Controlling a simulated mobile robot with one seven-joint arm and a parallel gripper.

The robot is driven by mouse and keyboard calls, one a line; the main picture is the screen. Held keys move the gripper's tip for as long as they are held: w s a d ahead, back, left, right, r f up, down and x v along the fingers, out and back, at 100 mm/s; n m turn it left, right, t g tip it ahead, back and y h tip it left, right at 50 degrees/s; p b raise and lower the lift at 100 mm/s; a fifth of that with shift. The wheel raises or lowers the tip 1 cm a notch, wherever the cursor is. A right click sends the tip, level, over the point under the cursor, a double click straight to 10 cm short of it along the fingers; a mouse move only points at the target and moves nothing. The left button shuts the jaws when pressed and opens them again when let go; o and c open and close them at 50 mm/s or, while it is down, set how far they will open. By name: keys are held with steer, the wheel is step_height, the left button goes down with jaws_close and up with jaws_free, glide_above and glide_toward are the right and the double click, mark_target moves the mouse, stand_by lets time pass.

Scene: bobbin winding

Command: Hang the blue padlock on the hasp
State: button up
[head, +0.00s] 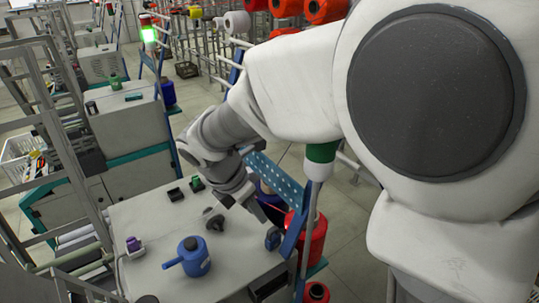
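A small dark blue object (273,238) at the right edge of the grey worktop (150,215) may be the blue padlock; its shackle cannot be made out. I cannot pick out the hasp for certain. My arm reaches down over the back right of the worktop. My gripper (247,201) is at its end, above and to the left of the dark blue object and apart from it in the picture. Its fingers are too small and dark to tell open from shut, or whether they hold anything.
A blue can with a spout (190,258) stands on the front of the worktop. A purple item (133,245) is left of it, a grey item (213,218) behind it. Black (175,194) and green (197,184) items sit farther back. A blue perforated rail (275,180) and red bobbins (313,240) border the right.

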glide_toward(271, 238)
steer(key=x, duration=0.5)
steer(key=shift+w+d, duration=0.25)
steer(key=shift+d, duration=0.15)
steer(key=shift+s+a+x, duration=0.1)
steer(key=shift+a+x, duration=0.1)
steer(key=shift+x, duration=1.1)
steer(key=shift+s+a+x, duration=0.1)
steer(key=shift+a+x, duration=0.05)
steer(key=shift+x, duration=1.1)
steer(key=shift+f, duration=0.2)
jaws_close()
